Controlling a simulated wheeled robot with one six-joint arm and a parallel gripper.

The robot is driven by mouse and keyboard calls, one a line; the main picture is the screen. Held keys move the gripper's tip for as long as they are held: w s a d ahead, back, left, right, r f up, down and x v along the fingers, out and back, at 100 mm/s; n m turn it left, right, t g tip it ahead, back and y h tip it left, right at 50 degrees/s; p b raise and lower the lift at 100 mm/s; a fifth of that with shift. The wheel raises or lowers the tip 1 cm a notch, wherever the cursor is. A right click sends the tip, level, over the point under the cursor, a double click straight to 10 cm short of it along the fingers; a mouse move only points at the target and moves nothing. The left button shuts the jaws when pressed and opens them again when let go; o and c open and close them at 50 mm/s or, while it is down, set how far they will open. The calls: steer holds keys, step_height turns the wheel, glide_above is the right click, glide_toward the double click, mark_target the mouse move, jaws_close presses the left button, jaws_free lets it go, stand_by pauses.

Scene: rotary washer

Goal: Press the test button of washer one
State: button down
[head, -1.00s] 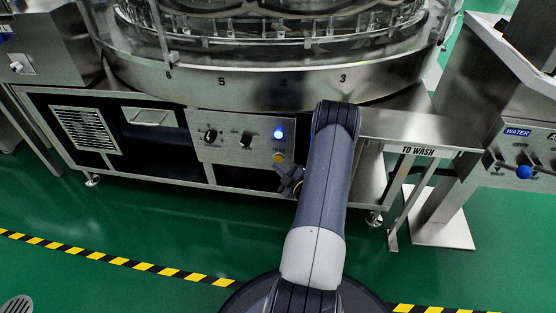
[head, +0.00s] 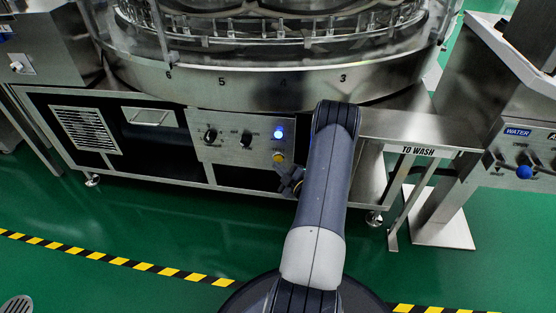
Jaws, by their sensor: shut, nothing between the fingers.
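The rotary washer's control panel (head: 225,150) is a steel plate on the front of the machine's base. It carries two black knobs (head: 210,136), a lit blue lamp (head: 278,134) at the upper right, and a yellow button (head: 279,157) below that lamp. The label by the yellow button is too small to read. My gripper (head: 284,171) is close below the yellow button, partly hidden behind my own arm. It looks shut, with nothing in it. I cannot tell whether its tip touches the button.
The washer's round drum (head: 250,88) stands above the panel. A steel shelf marked "TO WASH" (head: 418,151) juts out at the right. A water station (head: 520,150) with a blue knob stands further right. Yellow-black tape (head: 120,261) crosses the open green floor.

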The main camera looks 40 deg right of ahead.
steer(key=shift+w+d, duration=0.1)
steer(key=shift+w+d+b, duration=0.15)
steer(key=shift+d+b, duration=0.05)
steer(key=shift+b, duration=0.15)
steer(key=shift+w+d+b, duration=0.3)
steer(key=shift+b, duration=0.05)
stand_by(0.5)
stand_by(0.4)
steer(key=shift+s+a, duration=0.55)
steer(key=shift+a, duration=0.05)
steer(key=s+a+b, duration=0.1)
steer(key=s+a, duration=0.2)
steer(key=a, duration=0.1)
steer(key=shift+s, duration=0.15)
steer(key=shift+d, duration=0.1)
stand_by(0.5)
